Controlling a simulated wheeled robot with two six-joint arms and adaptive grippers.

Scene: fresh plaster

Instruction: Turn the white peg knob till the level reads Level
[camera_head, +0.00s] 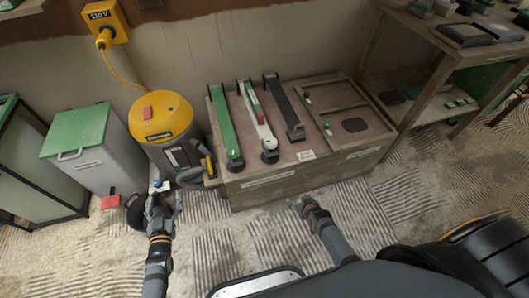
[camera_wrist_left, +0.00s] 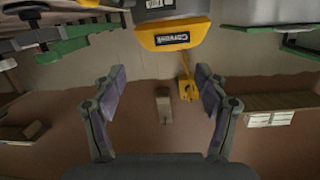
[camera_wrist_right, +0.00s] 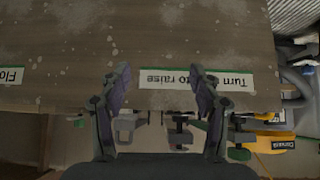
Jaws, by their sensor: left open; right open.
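A low wooden bench (camera_head: 240,195) stands against the wall in the head view. A label reading "Turn to raise" (camera_wrist_right: 195,78) is on its front, upside down in the right wrist view. Small white pieces show on its right top panel, one (camera_head: 307,99) near the middle and one (camera_head: 327,130) lower. I cannot tell whether either is the white peg knob, and no level reading is legible. My right gripper (camera_head: 303,204) is open and empty in front of the bench; it also shows in the right wrist view (camera_wrist_right: 161,88). My left gripper (camera_head: 164,198) is open before the vacuum.
A green-lidded bin (camera_head: 78,130) is further left. A red block (camera_head: 110,202) is near the floor. A shelf (camera_head: 440,95) stands right.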

